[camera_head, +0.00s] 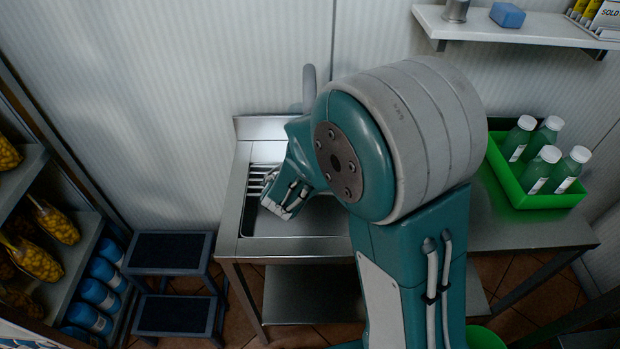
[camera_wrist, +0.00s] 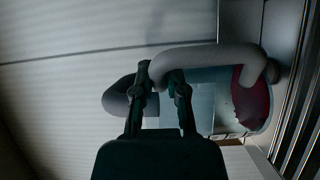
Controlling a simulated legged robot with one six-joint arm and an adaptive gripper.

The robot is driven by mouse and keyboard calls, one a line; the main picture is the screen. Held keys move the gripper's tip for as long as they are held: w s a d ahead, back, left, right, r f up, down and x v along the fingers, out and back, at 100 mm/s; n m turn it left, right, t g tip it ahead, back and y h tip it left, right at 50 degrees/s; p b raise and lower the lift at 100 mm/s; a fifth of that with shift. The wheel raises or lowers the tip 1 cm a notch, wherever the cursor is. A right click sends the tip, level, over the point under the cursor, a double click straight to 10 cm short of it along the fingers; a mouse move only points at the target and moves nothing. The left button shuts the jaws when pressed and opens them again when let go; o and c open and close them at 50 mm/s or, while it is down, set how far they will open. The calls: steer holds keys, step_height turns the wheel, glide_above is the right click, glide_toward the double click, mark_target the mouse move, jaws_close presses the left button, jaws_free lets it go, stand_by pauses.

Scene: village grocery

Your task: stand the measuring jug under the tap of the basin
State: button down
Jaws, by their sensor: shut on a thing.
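The basin (camera_head: 262,217) is a steel sink set in a metal counter, left of centre in the head view. The tap (camera_head: 309,82) is a grey upright tube behind it, partly covered by my arm. In the wrist view the tap's grey curved tube (camera_wrist: 205,56) passes close beyond my fingers. My gripper (camera_wrist: 160,76) is shut on the measuring jug (camera_wrist: 201,103), a pale, see-through shape that shows dimly behind and right of the fingers. A dark red patch shows at its right side. My arm hides the jug in the head view, and I cannot tell whether its base touches the basin.
A green crate (camera_head: 548,201) with several green bottles stands on the counter at right. A wall shelf (camera_head: 520,31) hangs above it. A dark step stool (camera_head: 170,252) stands left of the basin, near shelves of goods. The counter between my arm and the crate is clear.

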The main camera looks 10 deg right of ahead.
steer(key=shift+s+a+r, duration=0.1)
steer(key=shift+r, duration=0.2)
steer(key=shift+f+m, duration=0.2)
steer(key=shift+m, duration=0.1)
step_height(320, 180, down, 10)
steer(key=shift+r, duration=0.25)
steer(key=c, duration=0.7)
jaws_free()
steer(key=shift+f, duration=0.1)
